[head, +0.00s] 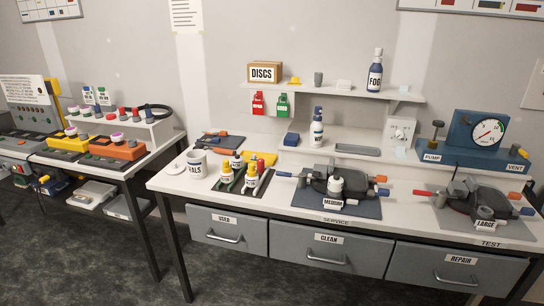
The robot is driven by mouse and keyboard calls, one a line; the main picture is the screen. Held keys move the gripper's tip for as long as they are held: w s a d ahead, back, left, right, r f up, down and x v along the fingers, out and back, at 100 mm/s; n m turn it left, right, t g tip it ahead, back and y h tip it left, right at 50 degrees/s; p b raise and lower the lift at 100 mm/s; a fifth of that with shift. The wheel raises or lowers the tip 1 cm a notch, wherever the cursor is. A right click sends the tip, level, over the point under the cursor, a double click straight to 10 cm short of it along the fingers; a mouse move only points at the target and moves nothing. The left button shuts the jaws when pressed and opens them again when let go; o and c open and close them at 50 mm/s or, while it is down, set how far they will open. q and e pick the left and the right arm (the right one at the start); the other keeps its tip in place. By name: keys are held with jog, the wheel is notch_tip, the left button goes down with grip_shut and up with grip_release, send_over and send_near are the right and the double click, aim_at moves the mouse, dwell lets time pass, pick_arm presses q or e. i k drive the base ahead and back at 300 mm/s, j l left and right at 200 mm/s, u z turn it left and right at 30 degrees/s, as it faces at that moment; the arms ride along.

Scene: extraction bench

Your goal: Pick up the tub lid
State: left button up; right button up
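A white tub (197,169) with dark lettering, partly readable as "ALS", stands near the left end of the bench. A small flat white disc, which looks like the tub lid (174,168), lies on the bench top just left of the tub, near the left edge. The tub looks open at the top. Neither of my grippers is in view.
Small bottles (251,178) stand on a dark mat right of the tub. A yellow item (263,158) and a dark tray (222,141) lie behind. Devices marked MEDIUM (334,186) and LARGE (485,208) sit further right. A gap separates the bench from the left table (150,155).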

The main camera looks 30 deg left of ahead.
aim_at(175, 168)
jog(key=u, duration=1.6)
